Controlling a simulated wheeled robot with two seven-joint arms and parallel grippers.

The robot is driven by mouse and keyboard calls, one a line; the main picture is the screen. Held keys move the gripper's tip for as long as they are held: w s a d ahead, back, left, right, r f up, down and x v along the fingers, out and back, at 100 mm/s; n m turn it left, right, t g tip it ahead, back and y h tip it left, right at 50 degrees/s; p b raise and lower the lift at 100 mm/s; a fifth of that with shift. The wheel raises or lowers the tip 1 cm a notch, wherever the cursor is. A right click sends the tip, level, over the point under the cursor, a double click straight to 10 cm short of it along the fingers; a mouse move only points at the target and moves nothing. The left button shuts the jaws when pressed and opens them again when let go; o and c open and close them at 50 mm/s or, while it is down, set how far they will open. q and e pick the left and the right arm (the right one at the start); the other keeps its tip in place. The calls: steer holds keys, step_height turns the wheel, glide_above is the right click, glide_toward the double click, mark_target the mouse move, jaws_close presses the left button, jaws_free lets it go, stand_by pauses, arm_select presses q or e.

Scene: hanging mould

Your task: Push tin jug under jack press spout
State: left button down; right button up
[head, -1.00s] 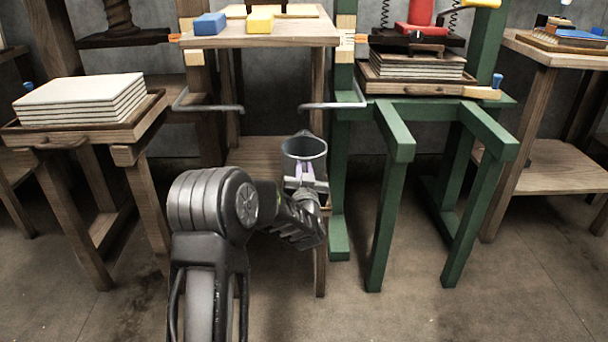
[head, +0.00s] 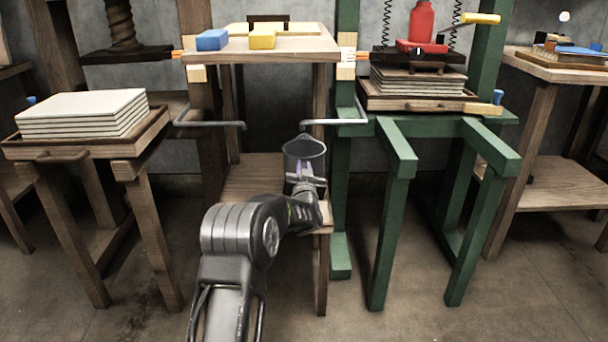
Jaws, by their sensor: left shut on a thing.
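The tin jug (head: 304,152) is a grey, open-topped metal vessel in the middle of the head view, in front of the gap between the wooden stand and the green frame. My left gripper (head: 306,180) is shut on the tin jug from its near side, and the jug looks upright. The fingertips are partly hidden by the wrist. The jack press (head: 421,26) has a red bottle jack in a green frame, above a stack of dark sheets on a wooden tray (head: 410,102). A pale wooden piece at the tray's right corner (head: 484,108) may be the spout. My right gripper is not in view.
Green legs (head: 391,215) stand on the floor, with open space between them. A wooden stand (head: 262,44) holds blue and yellow blocks and has a low shelf (head: 250,178) behind my arm. Grey handle bars (head: 335,122) stick out near the jug. A screw-press table (head: 85,148) is at left.

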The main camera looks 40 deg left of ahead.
mark_target(303, 162)
arm_select(q)
steer(key=shift+x, duration=2.85)
steer(key=shift+f, duration=0.15)
steer(key=c, duration=1.3)
jaws_free()
steer(key=shift+c, duration=0.2)
steer(key=shift+s+d+r+p, duration=0.3)
steer(key=shift+s+p, duration=0.1)
steer(key=shift+s, duration=0.15)
steer(key=p+v, duration=0.2)
steer(key=v, duration=0.3)
steer(key=shift+s+d+f, duration=0.1)
steer(key=shift+s+d, duration=0.05)
steer(key=shift+d, duration=0.1)
steer(key=shift+s+d+f, duration=0.1)
steer(key=shift+s+d, duration=0.15)
steer(key=shift+s, duration=0.2)
